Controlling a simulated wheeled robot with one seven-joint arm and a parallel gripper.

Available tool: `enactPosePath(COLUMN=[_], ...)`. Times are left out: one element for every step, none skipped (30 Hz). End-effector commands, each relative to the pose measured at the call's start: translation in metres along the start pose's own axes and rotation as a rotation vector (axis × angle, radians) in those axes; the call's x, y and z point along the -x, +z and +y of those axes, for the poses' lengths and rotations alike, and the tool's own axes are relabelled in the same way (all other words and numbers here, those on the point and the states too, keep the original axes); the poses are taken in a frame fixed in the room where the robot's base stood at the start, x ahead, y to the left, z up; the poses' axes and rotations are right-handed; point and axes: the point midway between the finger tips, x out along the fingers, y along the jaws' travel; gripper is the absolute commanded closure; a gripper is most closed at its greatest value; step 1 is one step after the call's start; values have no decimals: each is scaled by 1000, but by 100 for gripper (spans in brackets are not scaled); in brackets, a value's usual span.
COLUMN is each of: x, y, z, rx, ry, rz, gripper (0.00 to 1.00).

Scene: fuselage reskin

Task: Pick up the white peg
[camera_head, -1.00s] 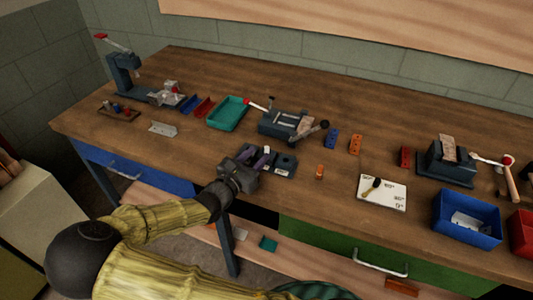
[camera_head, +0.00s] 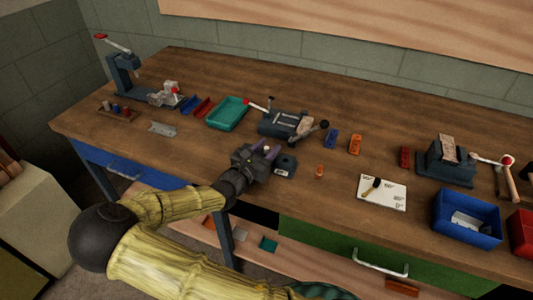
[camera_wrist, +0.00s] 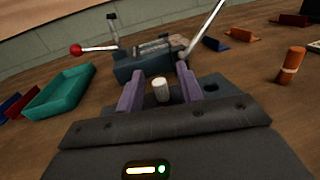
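The white peg (camera_wrist: 160,89) is a short white cylinder that stands upright between the two purple fingers of my gripper (camera_wrist: 160,92) in the wrist view. A gap shows on each side of it, so the fingers are open around it and not touching it. In the head view the peg (camera_head: 267,149) is a small pale spot by the fingertips of my gripper (camera_head: 266,152). The peg's lower end and what it stands in are hidden by my gripper. A dark block with a round hole (camera_head: 286,162) sits just right of my gripper.
A grey vise-like fixture (camera_head: 283,122) with a red-knobbed lever stands behind my gripper. A teal tray (camera_head: 246,103) is to its left. An orange cylinder (camera_head: 319,171) stands to the right, then a white card (camera_head: 393,200). Bare wood lies between.

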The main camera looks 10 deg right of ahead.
Motion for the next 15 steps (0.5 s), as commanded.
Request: enactPosePath(x=[0, 0, 0, 0, 0, 0, 0, 0, 0, 0, 0, 0, 0, 0, 0], y=[0, 0, 0, 0, 0, 0, 0, 0, 0, 0, 0, 0, 0, 0, 0], z=[0, 0, 0, 0, 0, 0, 0, 0, 0, 0, 0, 0, 0, 0, 0], rx=[0, 0, 0, 0, 0, 0, 0, 0, 0, 0, 0, 0, 0, 0, 0], ry=[0, -1, -1, 0, 0, 0, 0, 0, 0, 0, 0, 0, 0, 0, 0], rz=[0, 0, 0, 0, 0, 0, 0, 0, 0, 0, 0, 0, 0, 0, 0], gripper=[63, 63, 63, 63, 63, 63, 63, 65, 73, 79, 85, 93, 99, 100, 100])
